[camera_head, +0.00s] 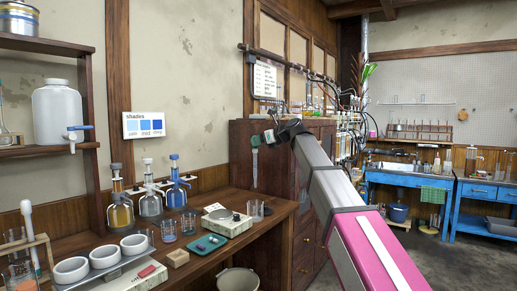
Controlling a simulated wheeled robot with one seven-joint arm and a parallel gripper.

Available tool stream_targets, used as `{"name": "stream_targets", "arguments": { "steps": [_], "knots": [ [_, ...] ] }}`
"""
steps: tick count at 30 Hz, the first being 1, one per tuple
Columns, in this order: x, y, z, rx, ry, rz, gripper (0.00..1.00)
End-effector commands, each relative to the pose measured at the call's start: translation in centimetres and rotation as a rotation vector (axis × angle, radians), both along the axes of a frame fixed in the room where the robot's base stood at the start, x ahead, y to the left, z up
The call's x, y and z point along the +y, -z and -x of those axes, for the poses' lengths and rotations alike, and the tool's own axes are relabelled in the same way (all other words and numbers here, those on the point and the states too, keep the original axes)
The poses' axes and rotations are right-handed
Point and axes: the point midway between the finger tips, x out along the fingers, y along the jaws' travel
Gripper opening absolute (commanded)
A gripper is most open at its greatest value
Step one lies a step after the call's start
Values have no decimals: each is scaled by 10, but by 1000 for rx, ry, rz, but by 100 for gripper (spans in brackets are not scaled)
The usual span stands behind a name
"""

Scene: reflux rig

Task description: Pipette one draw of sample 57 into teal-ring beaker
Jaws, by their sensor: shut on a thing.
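My gripper (272,136) is at the middle of the view, raised above and to the right of the wooden bench. It is shut on a pipette (255,165) with a dark green top, which hangs upright with its tip down and clear of everything. Several small glass beakers stand on the bench: one beaker (168,231) and another beaker (189,223) near the middle, and glassware (256,210) near the right edge. The rings are too small to tell which is teal. No label reading 57 can be made out.
The bench (215,264) also holds a balance-like device (227,222), a green tray (204,245), dispenser bottles (121,212) and white bowls (71,269). A bucket (238,281) stands below. A wooden cabinet (275,165) is behind my arm. Blue tables (405,184) stand far right.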

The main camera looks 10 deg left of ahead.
Motion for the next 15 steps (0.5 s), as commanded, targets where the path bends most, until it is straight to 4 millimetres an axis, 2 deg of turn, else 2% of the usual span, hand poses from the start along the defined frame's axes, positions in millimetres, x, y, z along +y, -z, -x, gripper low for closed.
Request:
{"name": "stream_targets", "arguments": {
  "steps": [15],
  "knots": [
    [0, -55, -1, -1, 0, -1, 25]
  ]
}}
